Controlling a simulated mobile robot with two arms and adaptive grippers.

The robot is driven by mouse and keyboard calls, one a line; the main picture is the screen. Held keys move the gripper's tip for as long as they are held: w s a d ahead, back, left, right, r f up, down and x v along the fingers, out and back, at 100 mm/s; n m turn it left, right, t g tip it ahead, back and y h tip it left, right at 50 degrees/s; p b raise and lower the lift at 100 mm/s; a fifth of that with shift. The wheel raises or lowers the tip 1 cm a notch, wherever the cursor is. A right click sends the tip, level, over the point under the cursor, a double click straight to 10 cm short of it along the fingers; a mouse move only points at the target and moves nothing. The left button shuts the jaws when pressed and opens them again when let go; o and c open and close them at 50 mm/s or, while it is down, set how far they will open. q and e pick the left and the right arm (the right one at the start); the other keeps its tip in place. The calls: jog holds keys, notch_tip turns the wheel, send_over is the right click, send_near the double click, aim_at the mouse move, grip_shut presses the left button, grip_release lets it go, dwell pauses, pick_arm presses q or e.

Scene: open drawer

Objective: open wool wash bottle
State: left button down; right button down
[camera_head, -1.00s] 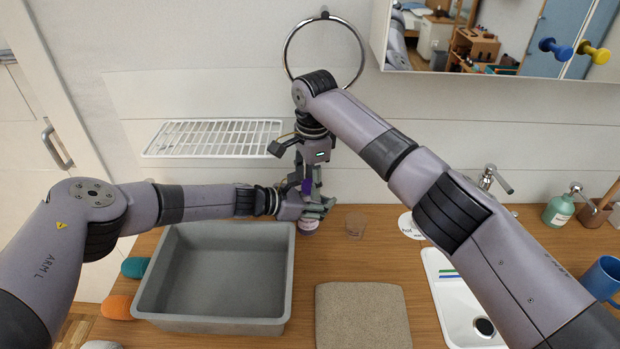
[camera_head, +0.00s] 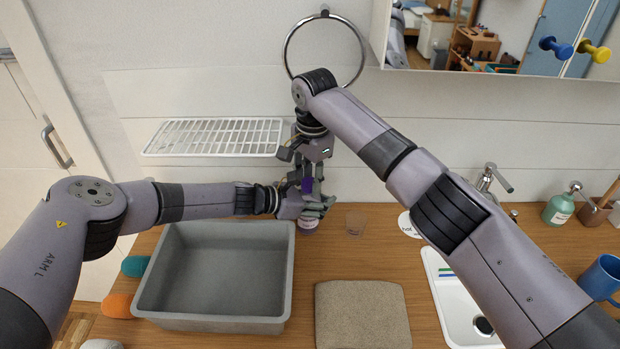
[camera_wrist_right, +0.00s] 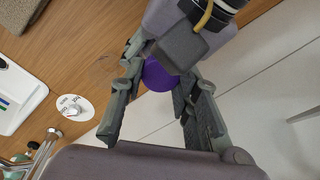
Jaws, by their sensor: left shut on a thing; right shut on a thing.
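The wool wash bottle stands upright on the wooden counter near the wall, mostly hidden by my grippers. Its pale lower body (camera_head: 308,226) shows below my left gripper (camera_head: 314,207), which is shut around the bottle from the left. The purple cap (camera_head: 307,186) shows above that. My right gripper (camera_head: 308,178) points down from above and is shut on the cap. In the right wrist view the round purple cap (camera_wrist_right: 158,76) sits between the fingers. I cannot tell whether the cap is loose on the bottle.
A grey basin (camera_head: 213,322) stands just left and in front. A clear cup (camera_head: 355,224) is close on the right. A folded beige cloth (camera_head: 362,315), a white sink (camera_head: 455,315), a green pump bottle (camera_head: 559,209) and a blue mug (camera_head: 604,278) lie farther off. A white rack (camera_head: 212,137) is on the wall.

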jog(key=n, duration=0.3)
jog(key=c, duration=1.2)
grip_release()
jog(key=shift+r, duration=0.1)
notch_tip(320, 180, up, 4)
jog(key=shift+s+d+r, duration=0.1)
jog(key=shift+s+r, duration=0.05)
jog(key=shift+r, duration=0.05)
jog(key=shift+c, duration=0.2)
notch_tip(320, 180, up, 3)
jog(key=shift+s+r+m, duration=0.1)
jog(key=shift+s+m, duration=0.05)
jog(key=shift+m, duration=0.75)
jog(key=shift+w+f, duration=0.15)
jog(key=shift+f, duration=1.8)
jog(key=shift+w+f, duration=0.15)
jog(key=shift+f, duration=1.8)
